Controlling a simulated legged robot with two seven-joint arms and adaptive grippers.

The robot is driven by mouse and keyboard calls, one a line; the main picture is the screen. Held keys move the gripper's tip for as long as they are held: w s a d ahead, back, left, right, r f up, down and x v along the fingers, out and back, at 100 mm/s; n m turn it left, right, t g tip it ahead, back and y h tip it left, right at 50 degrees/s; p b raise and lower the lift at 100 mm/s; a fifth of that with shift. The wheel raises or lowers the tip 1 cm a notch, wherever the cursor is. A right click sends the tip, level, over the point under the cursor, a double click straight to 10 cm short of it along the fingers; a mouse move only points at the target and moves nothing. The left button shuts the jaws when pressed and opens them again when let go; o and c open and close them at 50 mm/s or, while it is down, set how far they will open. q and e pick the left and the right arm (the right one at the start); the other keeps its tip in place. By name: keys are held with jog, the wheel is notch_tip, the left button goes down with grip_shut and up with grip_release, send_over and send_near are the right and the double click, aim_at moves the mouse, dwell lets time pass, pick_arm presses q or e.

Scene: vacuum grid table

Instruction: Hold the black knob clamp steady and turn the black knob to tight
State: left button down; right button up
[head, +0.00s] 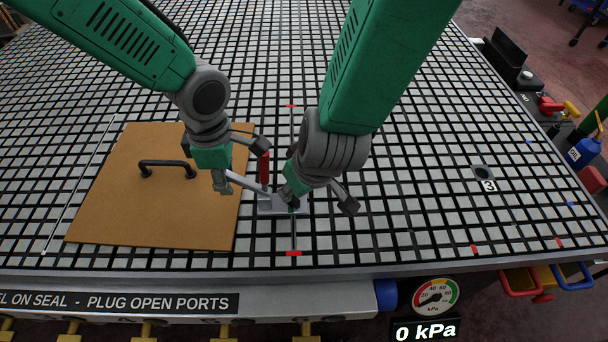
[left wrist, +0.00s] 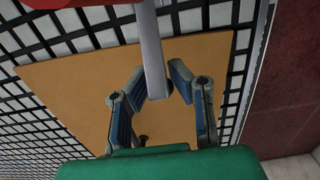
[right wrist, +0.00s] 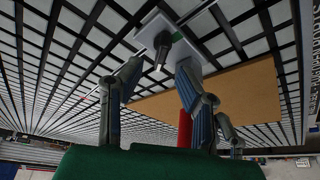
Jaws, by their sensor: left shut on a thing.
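The clamp's grey plate (head: 270,208) sits on the grid table right of the brown board, with a red handle (head: 264,168) and a grey bar (head: 242,183) reaching left over the board. My left gripper (head: 241,165) is shut on that bar; the left wrist view shows the bar (left wrist: 152,55) between its fingers. The black knob (right wrist: 163,45) stands over the pale plate in the right wrist view. My right gripper (right wrist: 156,80) is open, its fingers spread either side of the knob's line and apart from it. In the head view my right gripper hides most of the knob.
The brown board (head: 120,200) with a black handle (head: 166,165) lies left of the clamp. A thin rail with red ends (head: 293,253) runs through the clamp's spot. A gauge (head: 436,296) reading 0 kPa is on the table's front.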

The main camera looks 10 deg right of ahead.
jog(key=v, duration=0.7)
jog(key=o, duration=0.6)
jog(key=shift+o, duration=0.4)
jog(key=shift+a+f, duration=0.1)
jog(key=shift+a, duration=0.25)
jog(key=s+a+n+g+y, duration=0.1)
jog(key=a+n+g+y, duration=0.3)
jog(key=n, duration=0.3)
jog(key=w+d+n+g+h, duration=0.2)
jog(key=w+d+n, duration=0.5)
jog(key=n, duration=0.4)
jog(key=x, duration=1.2)
jog(key=shift+w+a, duration=0.1)
jog(key=shift+a, duration=0.05)
